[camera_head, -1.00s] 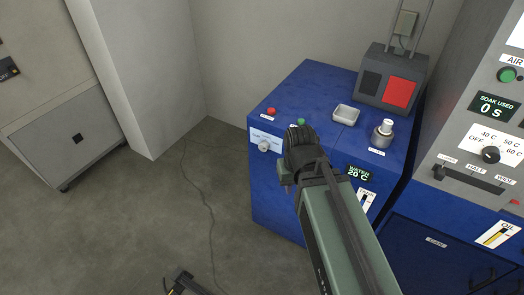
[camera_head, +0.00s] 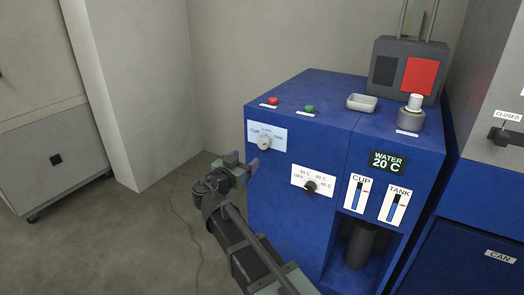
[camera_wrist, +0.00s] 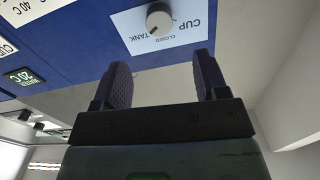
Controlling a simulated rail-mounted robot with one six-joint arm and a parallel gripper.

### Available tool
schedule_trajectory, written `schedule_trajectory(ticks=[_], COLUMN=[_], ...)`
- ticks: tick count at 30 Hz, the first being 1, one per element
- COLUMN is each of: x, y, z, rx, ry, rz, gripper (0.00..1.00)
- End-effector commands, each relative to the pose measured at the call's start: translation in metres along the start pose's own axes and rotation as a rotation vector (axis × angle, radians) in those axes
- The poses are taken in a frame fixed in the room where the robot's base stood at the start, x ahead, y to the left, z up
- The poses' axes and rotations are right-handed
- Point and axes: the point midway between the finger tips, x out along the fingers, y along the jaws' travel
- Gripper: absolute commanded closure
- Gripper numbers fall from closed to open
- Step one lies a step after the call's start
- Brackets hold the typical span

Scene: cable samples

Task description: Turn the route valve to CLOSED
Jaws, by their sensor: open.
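The route valve is a pale round knob (camera_head: 265,142) on a white label plate (camera_head: 280,134) reading CUP, CLOSED and TANK, on the front of a blue cabinet. The wrist view shows the knob (camera_wrist: 158,18) upside down at the top. Its dark mark points down-left there, on the TANK side of CLOSED. My gripper (camera_head: 243,164) is just below and in front of the knob. Its two dark fingers (camera_wrist: 161,65) are open and empty, apart from the knob, which lies beyond the gap between their tips.
A black temperature dial (camera_head: 310,186) sits to the right on the same cabinet (camera_head: 275,215). Red (camera_head: 273,101) and green (camera_head: 309,109) buttons, a small tray (camera_head: 362,102) and a metal cup (camera_head: 411,118) are on top. Open floor lies left.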

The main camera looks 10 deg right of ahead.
Motion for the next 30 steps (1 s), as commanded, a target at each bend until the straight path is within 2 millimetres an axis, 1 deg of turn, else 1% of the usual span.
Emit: schedule_trajectory(ticks=[2, 5, 12, 15, 19, 26, 30], x=[0.006, 0.023, 0.081, 0.097, 0.107, 0.108, 0.108], y=[0.0, 0.0, 0.0, 0.0, 0.001, 0.002, 0.002], z=[0.0, 0.0, 0.001, 0.001, 0.001, 0.001, 0.001], rx=[-0.001, -0.001, -0.002, -0.002, -0.002, -0.003, -0.003], ry=[-0.001, -0.001, -0.002, -0.002, -0.002, -0.002, -0.002], rz=[0.002, 0.005, 0.007, 0.005, 0.004, 0.003, 0.004], gripper=[0.33, 0.33, 0.33, 0.33, 0.33, 0.33, 0.54])
